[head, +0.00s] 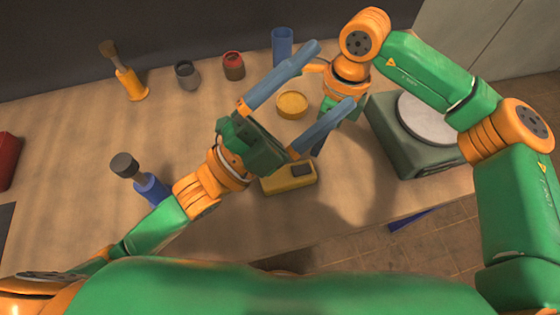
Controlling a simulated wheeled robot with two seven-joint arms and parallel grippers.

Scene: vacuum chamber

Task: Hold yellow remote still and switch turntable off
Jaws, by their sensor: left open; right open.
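The yellow remote (285,180) lies on the table near its front edge, with a dark patch at its right end. The turntable (395,138) has a dark green base and a grey disc (432,116), and stands right of the remote. My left gripper (328,76) is open and empty, its blue fingers spread toward the upper right, above the table. My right gripper (321,138) points down beyond the remote and is partly hidden behind a left finger. It is open; I cannot tell whether it touches the remote. I cannot make out the turntable's switch.
A yellow dish (292,104) and a blue cup (282,46) stand beyond the remote. A red jar (233,66), a grey jar (187,76) and an orange brush holder (131,86) line the back left. A blue brush holder (151,187) stands left.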

